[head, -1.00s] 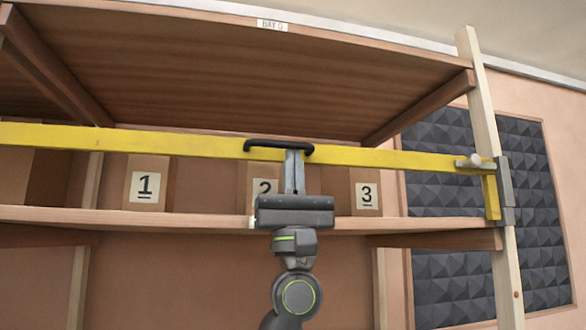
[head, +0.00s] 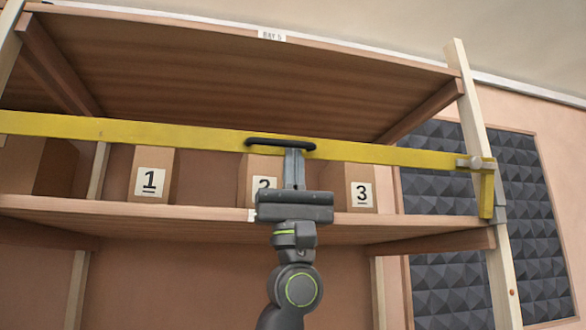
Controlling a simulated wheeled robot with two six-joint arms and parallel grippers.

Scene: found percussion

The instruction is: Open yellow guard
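The yellow guard (head: 190,132) is a long bar across the front of the shelf bay, running from the left picture edge to the right post. A black handle (head: 262,141) sits near the bar's middle. My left gripper (head: 293,152) reaches up from below, its fingers seen edge-on and shut on the handle. The exact finger contact is partly hidden. My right gripper is not in view.
Boxes labelled 1 (head: 151,176), 2 (head: 258,170) and 3 (head: 359,187) stand on the shelf board (head: 180,212) behind the guard. A wooden upright (head: 472,110) and dark foam panels (head: 520,190) are at right. The space below the board looks clear.

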